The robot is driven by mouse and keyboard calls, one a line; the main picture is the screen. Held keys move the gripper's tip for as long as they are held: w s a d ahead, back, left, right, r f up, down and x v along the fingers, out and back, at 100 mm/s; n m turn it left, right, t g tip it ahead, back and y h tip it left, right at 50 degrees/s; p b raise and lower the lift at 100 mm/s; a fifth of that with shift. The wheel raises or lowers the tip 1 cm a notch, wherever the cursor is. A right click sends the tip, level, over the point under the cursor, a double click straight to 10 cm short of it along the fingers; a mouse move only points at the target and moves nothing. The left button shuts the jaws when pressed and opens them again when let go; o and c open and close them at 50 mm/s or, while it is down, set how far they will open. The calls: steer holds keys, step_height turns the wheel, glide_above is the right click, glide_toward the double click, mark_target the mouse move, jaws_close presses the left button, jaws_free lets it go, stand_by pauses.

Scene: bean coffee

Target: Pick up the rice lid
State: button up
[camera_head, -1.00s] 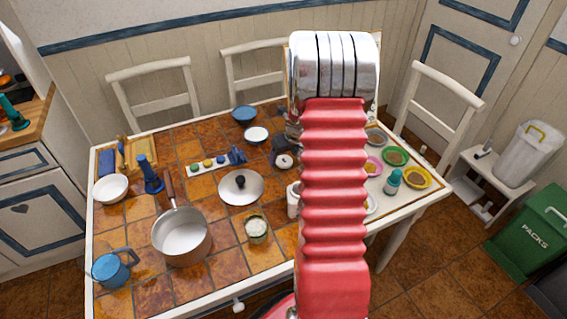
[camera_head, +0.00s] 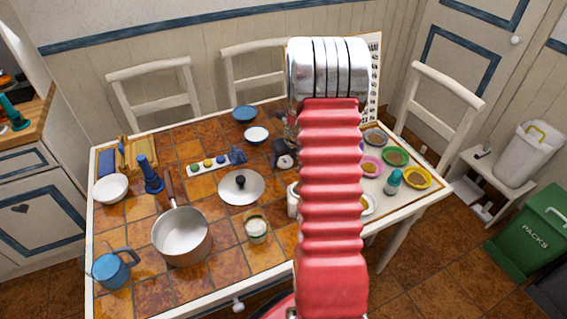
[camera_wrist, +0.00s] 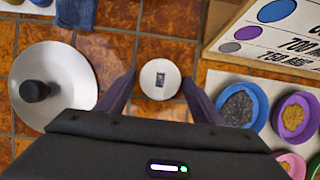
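A small white round lid with a dark mark in its centre, which looks like the rice lid (camera_wrist: 154,92), lies on the tiled table in the wrist view. My gripper (camera_wrist: 160,77) is open, and its two dark fingers show on either side of the lid. I see no contact, and the height above it is hard to tell. In the head view the white lid (camera_head: 285,162) is partly covered by my dark gripper (camera_head: 283,148), beside my red arm. A glass jar with white contents (camera_head: 256,229) stands nearer the front.
A silver pot lid with a black knob (camera_wrist: 62,75) lies left of my gripper. Coloured bowls (camera_wrist: 245,103) and a printed board (camera_wrist: 268,35) are close on the right. A saucepan (camera_head: 182,238) and a blue jug (camera_head: 110,268) stand at the front left.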

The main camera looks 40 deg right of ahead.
mark_target(285, 162)
steer(key=c, duration=0.8)
steer(key=shift+r, duration=0.1)
step_height(285, 162, up, 10)
stand_by(0.3)
stand_by(0.4)
